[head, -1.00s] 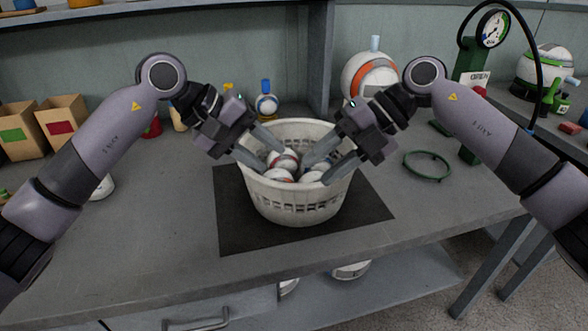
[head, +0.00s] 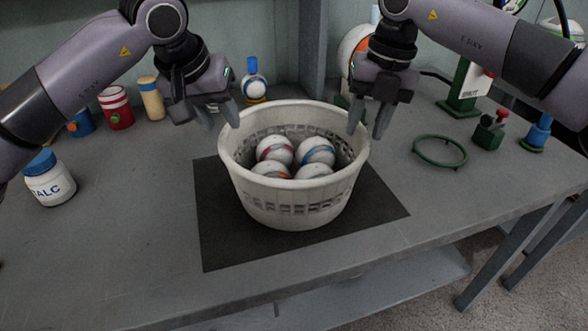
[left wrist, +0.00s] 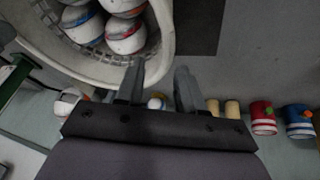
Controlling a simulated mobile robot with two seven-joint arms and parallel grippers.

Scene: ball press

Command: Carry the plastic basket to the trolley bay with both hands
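The white plastic basket (head: 292,213) stands upright on a dark mat (head: 228,245) on the bench and holds several white balls (head: 275,149) with coloured bands. My left gripper (head: 217,116) is open and empty at the basket's left rear rim. In the left wrist view, its two fingers (left wrist: 158,88) are apart, with the basket rim (left wrist: 160,40) close by the left one. My right gripper (head: 368,120) is open and empty by the right rear rim, fingers pointing down. I cannot tell if either touches the rim. No trolley bay is visible.
A white TALC jar (head: 49,180) stands at the left, with a red tin (head: 116,107) and a tan cylinder (head: 151,97) behind. A green ring (head: 440,151) and a small green block (head: 488,135) lie at the right. The bench front is clear.

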